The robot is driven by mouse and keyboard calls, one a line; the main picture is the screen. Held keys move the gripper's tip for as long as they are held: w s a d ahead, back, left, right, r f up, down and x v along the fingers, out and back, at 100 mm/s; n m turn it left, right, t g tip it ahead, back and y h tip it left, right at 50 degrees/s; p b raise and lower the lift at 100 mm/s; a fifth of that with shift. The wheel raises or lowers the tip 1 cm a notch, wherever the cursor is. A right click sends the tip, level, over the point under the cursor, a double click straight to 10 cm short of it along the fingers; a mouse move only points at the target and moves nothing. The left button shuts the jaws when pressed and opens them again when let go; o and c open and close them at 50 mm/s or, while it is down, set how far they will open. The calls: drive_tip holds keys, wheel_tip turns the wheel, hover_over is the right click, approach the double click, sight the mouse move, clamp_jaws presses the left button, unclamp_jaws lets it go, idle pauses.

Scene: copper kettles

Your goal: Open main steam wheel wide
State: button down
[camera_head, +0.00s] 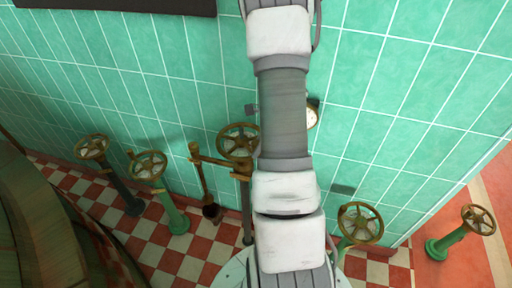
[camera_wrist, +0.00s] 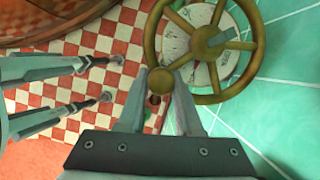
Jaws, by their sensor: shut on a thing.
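In the wrist view, a brass spoked handwheel (camera_wrist: 208,42) fills the top right, its upper edge cut off. A pale round plate or dial (camera_wrist: 212,68) shows behind the spokes. In the head view my arm hides the middle, and my gripper does not show. A brass wheel (camera_head: 238,140) on a dark post stands just left of the arm, partly covered. I cannot tell for sure which head-view wheel I hold.
Other brass wheels stand on posts at the left (camera_head: 92,147), (camera_head: 147,165) and right (camera_head: 360,222), with one at the far right (camera_head: 478,219). A green tiled wall (camera_head: 400,90) rises behind. A large rounded wooden or copper body (camera_head: 35,225) takes up the lower left.

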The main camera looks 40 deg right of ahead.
drive_tip(key=shift+w+d+r, duration=0.15)
drive_tip(key=shift+w, duration=0.1)
drive_tip(key=c, duration=0.6)
unclamp_jaws()
drive_tip(key=p+v, duration=0.1)
drive_tip(key=v, duration=1.6)
drive_tip(key=shift+s, duration=0.2)
